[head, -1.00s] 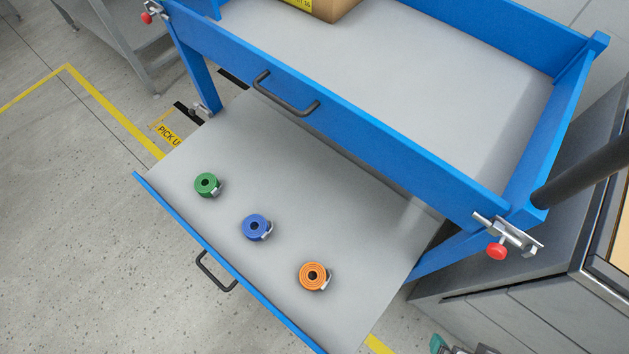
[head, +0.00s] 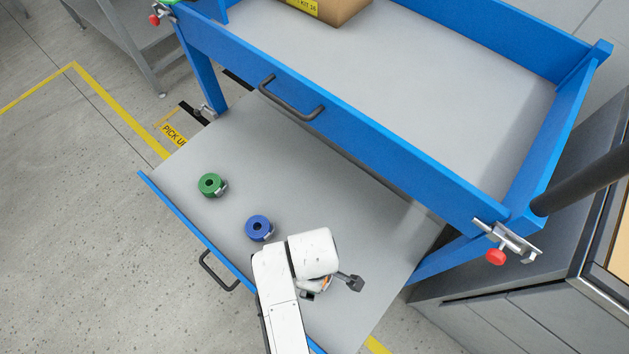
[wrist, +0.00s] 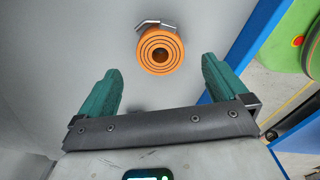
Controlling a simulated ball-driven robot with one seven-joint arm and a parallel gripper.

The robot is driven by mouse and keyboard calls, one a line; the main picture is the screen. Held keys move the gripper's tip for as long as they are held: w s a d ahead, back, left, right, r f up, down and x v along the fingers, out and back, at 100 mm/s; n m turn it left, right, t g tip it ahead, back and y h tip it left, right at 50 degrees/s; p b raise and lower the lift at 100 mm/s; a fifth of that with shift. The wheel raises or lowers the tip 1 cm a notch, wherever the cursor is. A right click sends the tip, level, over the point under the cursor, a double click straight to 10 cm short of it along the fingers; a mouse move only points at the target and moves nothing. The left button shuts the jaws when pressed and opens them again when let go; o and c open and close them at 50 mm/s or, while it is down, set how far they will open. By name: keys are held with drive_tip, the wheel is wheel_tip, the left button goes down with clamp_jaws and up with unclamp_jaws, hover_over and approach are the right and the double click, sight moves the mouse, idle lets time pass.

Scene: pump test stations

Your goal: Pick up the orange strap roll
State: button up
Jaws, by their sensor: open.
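The orange strap roll (wrist: 161,51) lies on the grey lower shelf, with a metal buckle at its upper edge in the wrist view. My gripper (wrist: 160,82) is open, its two teal fingers spread apart and empty. The roll shows beyond the fingertips, near the middle of the gap between them, and nothing touches it. In the head view my white arm reaches over the right part of the shelf and almost wholly hides the roll.
A blue strap roll (head: 259,228) and a green strap roll (head: 211,185) lie on the lower shelf (head: 240,140) to the left. The blue upper tray (head: 420,60) overhangs the shelf's back, with a cardboard box (head: 335,8) in it. A dark handle (head: 290,100) projects from its front.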

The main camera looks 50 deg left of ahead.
wheel_tip(320, 180, down, 7)
drive_tip(key=shift+r+b, duration=0.15)
drive_tip(key=shift+b, duration=0.65)
drive_tip(key=shift+c, duration=0.4)
drive_tip(key=c, duration=1)
drive_tip(key=shift+r, duration=0.1)
